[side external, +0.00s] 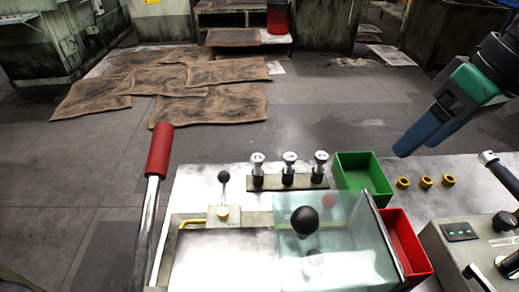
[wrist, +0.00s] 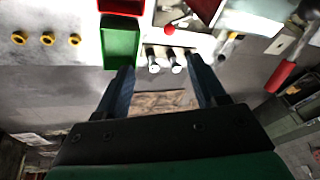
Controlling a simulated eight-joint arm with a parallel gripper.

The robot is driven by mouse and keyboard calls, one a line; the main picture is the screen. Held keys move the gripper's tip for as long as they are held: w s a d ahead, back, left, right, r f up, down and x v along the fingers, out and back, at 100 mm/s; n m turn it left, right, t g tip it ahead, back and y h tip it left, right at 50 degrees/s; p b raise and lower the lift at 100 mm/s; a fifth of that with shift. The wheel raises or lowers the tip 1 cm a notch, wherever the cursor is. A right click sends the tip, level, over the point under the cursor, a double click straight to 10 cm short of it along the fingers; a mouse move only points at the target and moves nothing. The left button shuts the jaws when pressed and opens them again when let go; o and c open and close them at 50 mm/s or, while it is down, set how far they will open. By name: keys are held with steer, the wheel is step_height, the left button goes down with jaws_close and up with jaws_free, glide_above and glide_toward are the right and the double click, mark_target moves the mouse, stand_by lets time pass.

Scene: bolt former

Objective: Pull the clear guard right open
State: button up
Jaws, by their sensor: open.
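The clear guard (side external: 348,248) is a pale, see-through panel over the right part of the machine top in the side view, with a grey edge on its right. A black ball knob (side external: 304,221) shows at the guard; I cannot tell exactly how it is attached. My gripper (side external: 404,148) is in the upper right of the side view, above and to the right of the guard and apart from it. In the wrist view, its two blue fingers (wrist: 160,68) are spread with nothing between them. I cannot make out the guard clearly there.
A green bin (side external: 365,172) and a red bin (side external: 410,235) stand right of the guard. Several gauge-like posts (side external: 289,160) stand behind it. A red-handled lever (side external: 160,150) rises at the left. Brass nuts (side external: 425,182) and a control box (side external: 480,245) are at the right.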

mark_target(310, 211)
steer(key=s+a+r+n+g, duration=0.1)
steer(key=a, duration=0.3)
steer(key=s+a+r+n+g, duration=0.1)
steer(key=s+a+g, duration=0.1)
steer(key=a, duration=0.2)
steer(key=s+a+r+n+g, duration=0.1)
steer(key=s+a+n, duration=0.1)
steer(key=a, duration=0.2)
steer(key=shift+s+r+g, duration=0.15)
steer(key=shift+r+g, duration=0.15)
steer(key=shift+r, duration=0.1)
steer(key=shift+s+a, duration=0.25)
steer(key=shift+a, duration=0.1)
steer(key=shift+s+a+f, duration=0.15)
steer(key=shift+f, duration=0.15)
steer(key=shift+x, duration=2.4)
jaws_close()
